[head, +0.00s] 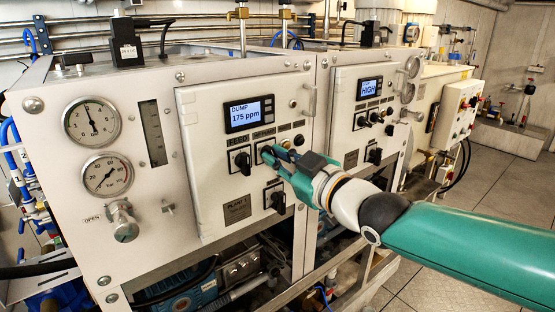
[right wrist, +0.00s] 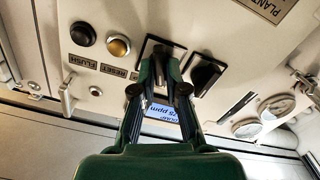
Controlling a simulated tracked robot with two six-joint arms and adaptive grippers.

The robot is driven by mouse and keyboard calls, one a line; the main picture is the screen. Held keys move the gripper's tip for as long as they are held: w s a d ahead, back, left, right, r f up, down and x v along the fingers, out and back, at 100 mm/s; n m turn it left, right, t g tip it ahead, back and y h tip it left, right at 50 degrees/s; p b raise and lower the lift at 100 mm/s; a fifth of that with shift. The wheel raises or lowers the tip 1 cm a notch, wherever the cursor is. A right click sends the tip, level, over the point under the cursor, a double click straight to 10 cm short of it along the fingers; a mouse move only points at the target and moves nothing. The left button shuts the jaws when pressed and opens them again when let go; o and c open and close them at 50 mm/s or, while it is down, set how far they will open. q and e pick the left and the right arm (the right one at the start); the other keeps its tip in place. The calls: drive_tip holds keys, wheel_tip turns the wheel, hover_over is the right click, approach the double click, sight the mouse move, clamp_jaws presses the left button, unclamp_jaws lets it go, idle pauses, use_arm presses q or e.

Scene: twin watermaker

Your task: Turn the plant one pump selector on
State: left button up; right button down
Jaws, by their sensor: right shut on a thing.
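The plant one panel (head: 214,180) is a white door with a lit display (head: 249,113) reading "DUMP 175 ppm". Below the display, my right gripper (head: 273,155) is at the selector to the right of the one under the FEED label. In the right wrist view this pump selector (right wrist: 163,52) is a black knob on a dark square plate, between my fingers (right wrist: 160,84). The fingers are shut on the knob and hide part of it, so its exact angle is hard to read. My left gripper is not in view.
The FEED selector (head: 240,160) is close on the left; it also shows in the right wrist view (right wrist: 207,75). An amber button (right wrist: 118,46) and a black button (right wrist: 83,34) are on the other side. Another black selector (head: 274,196) sits below my gripper.

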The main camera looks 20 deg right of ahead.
drive_tip(key=m, duration=0.4)
drive_tip(key=shift+f+m, duration=0.1)
drive_tip(key=shift+m, duration=0.3)
idle(0.4)
drive_tip(key=c, duration=1.2)
unclamp_jaws()
drive_tip(key=v, duration=1.2)
drive_tip(key=shift+d, duration=0.1)
